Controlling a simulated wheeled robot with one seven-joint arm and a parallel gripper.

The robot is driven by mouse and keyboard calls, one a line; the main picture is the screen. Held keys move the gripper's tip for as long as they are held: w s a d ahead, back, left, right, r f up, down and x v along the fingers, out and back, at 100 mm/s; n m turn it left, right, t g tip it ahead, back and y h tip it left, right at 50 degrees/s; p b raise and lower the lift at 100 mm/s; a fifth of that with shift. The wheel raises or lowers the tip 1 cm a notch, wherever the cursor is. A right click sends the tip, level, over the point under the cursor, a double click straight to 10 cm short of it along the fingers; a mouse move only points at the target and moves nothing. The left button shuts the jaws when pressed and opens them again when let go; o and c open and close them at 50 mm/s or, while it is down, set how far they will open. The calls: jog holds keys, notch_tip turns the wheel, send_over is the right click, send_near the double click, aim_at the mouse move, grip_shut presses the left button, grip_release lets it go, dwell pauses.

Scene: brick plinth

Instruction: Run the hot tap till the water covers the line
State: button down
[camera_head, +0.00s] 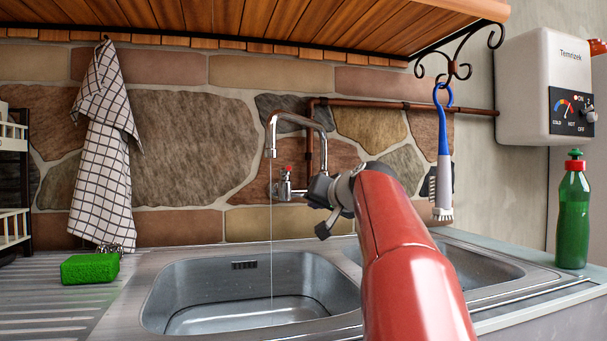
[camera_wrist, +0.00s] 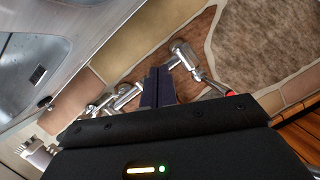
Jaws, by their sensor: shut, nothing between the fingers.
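The chrome tap (camera_head: 285,190) is on the stone wall, with a red mark on its left handle. A thin stream of water (camera_head: 271,235) falls from its spout (camera_head: 271,140) into the left basin (camera_head: 190,285). In the wrist view, the red-marked handle (camera_wrist: 225,90) is right of the fingers. In the head view, my arm hides the tap's right side.
A white water heater (camera_head: 540,80) with a dial hangs at right. A blue brush (camera_head: 443,150) hangs near my arm. A green bottle (camera_head: 573,215) stands on the right counter. A green sponge (camera_head: 90,268) lies left, below a checked towel (camera_head: 105,150). A wooden shelf (camera_head: 270,25) overhangs.

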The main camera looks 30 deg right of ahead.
jog(key=s+d+r+m+t+y, duration=0.3)
jog(key=s+d+r+m+y, duration=0.25)
jog(key=s+m+y, duration=0.3)
jog(key=s+a+p+x, duration=0.1)
jog(key=a+x, duration=0.1)
jog(key=x, duration=1)
jog(key=shift+w+a+f+p, duration=0.25)
jog(key=shift+w+a+p, duration=0.1)
jog(key=shift+w+a, duration=0.05)
